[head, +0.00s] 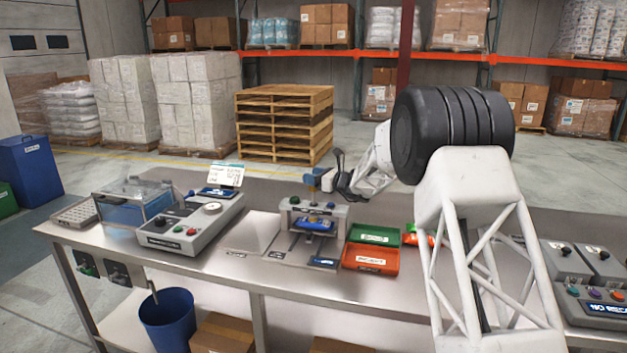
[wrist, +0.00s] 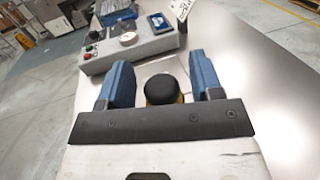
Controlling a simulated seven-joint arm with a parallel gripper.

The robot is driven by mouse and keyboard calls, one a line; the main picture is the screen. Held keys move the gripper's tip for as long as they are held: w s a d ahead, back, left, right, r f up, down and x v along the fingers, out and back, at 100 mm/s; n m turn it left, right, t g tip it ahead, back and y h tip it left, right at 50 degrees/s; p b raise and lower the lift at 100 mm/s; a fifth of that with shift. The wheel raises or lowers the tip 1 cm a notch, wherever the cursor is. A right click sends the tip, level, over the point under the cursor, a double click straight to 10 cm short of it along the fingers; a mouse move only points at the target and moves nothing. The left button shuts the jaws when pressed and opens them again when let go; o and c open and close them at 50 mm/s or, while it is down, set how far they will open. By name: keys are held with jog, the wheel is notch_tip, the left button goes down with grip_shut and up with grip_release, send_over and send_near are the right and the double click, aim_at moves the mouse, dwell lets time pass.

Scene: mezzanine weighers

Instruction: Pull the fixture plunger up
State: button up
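The fixture (head: 331,214) is a grey bridge-shaped frame on the bench, with a blue piece and coloured parts under its top. Its plunger shows in the wrist view as a round black knob (wrist: 161,89) with a yellow collar partly visible below it. My gripper (head: 313,180) is just above the fixture in the head view, where its fingers obscure the plunger top. In the wrist view my gripper (wrist: 162,72) is open, its two blue fingers on either side of the knob with a gap each side. I cannot tell whether the fingertips reach down past the knob.
A grey weigher (head: 186,226) stands left of the fixture, with a clear-lidded blue box (head: 124,212) beyond it. A red bin (head: 371,258) and a green bin (head: 372,234) sit close on the right. Control boxes (head: 592,293) stand at the far right.

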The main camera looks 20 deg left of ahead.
jog(key=shift+f, duration=0.25)
jog(key=v, duration=0.7)
jog(key=shift+s+d, duration=0.15)
jog(key=shift+d, duration=0.2)
jog(key=shift+s+d+r, duration=0.1)
jog(key=s+d+r+n+g+h, duration=0.1)
jog(key=s+d+r+n+h, duration=0.2)
jog(key=s+d, duration=0.5)
jog(key=s+d+r+n+g+h, duration=0.15)
jog(key=s+d+r+n, duration=0.25)
jog(key=s, duration=0.8)
jog(key=s+d+r+n+g+h, duration=0.1)
jog(key=s+d+r+n+h, duration=0.4)
jog(key=s, duration=0.6)
jog(key=s+d+f+n+h, duration=0.2)
jog(key=s+d, duration=0.5)
jog(key=s, duration=0.5)
jog(key=s+d+f+n+t+h, duration=0.1)
jog(key=s+d+f+n+h, duration=0.2)
jog(key=s+d, duration=0.5)
jog(key=s+d+f+n+h, duration=0.3)
jog(key=s+d, duration=0.5)
jog(key=s, duration=0.8)
jog(key=shift+s+f+n, duration=0.35)
jog(key=shift+s+n, duration=0.05)
